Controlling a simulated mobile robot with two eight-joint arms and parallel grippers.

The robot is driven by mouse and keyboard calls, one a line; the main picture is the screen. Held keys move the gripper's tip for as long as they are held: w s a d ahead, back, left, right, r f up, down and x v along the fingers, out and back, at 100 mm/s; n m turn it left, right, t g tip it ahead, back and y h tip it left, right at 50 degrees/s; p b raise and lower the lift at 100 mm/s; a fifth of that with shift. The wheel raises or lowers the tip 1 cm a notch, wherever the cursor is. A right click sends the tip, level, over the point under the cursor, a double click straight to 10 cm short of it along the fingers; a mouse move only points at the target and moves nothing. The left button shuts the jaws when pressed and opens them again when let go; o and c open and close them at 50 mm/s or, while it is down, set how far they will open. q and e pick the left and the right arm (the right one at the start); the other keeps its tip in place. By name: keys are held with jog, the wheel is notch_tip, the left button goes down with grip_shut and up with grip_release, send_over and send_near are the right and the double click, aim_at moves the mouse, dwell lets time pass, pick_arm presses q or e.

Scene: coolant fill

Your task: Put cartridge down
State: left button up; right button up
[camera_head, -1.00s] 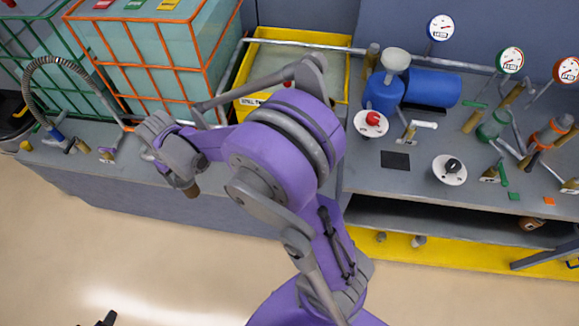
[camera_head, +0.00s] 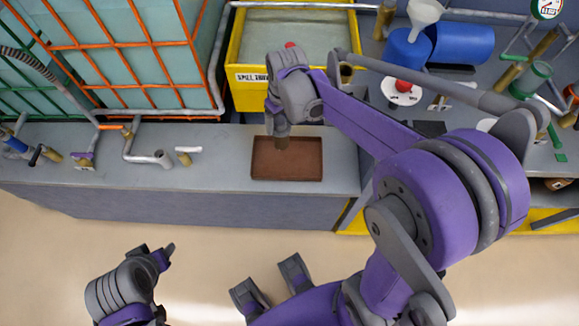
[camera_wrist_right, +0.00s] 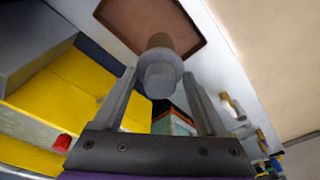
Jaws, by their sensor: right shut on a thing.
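My right gripper (camera_head: 281,122) is shut on the cartridge (camera_head: 282,141), a short brownish cylinder that points down in the head view. In the right wrist view, the cartridge's grey collar and cap (camera_wrist_right: 160,78) sit between the two fingers. Its brown end points toward the brown tray (camera_wrist_right: 187,41). In the head view the tray (camera_head: 308,168) lies on the grey bench, with the cartridge over its rear part. I cannot tell whether the cartridge touches the tray. My left gripper (camera_head: 163,256) is low at the lower left, over the floor, and its jaws are unclear.
A yellow spill bin (camera_head: 238,50) stands behind the tray. An orange-framed tank (camera_head: 150,45) is at the back left. Pipes and valves (camera_head: 150,155) line the bench left of the tray.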

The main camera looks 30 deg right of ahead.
aim_at(287, 141)
jog(key=shift+d+f+b, duration=0.75)
jog(key=shift+f+b, duration=0.05)
jog(key=shift+b, duration=0.35)
jog(key=shift+s+d+n+b, duration=0.1)
jog(key=shift+d+n+b, duration=0.05)
jog(key=shift+n+b, duration=0.15)
jog(key=shift+s+f, duration=0.1)
jog(key=shift+f, duration=0.2)
notch_tip(287, 141, down, 5)
jog(key=shift+f+b, duration=0.1)
jog(key=shift+b, duration=0.45)
pick_arm(q)
notch_tip(287, 141, down, 6)
jog(key=shift+f+b, duration=0.25)
jog(key=shift+b, duration=0.1)
pick_arm(e)
jog(key=shift+f, duration=1.9)
pick_arm(q)
jog(key=shift+f, duration=0.1)
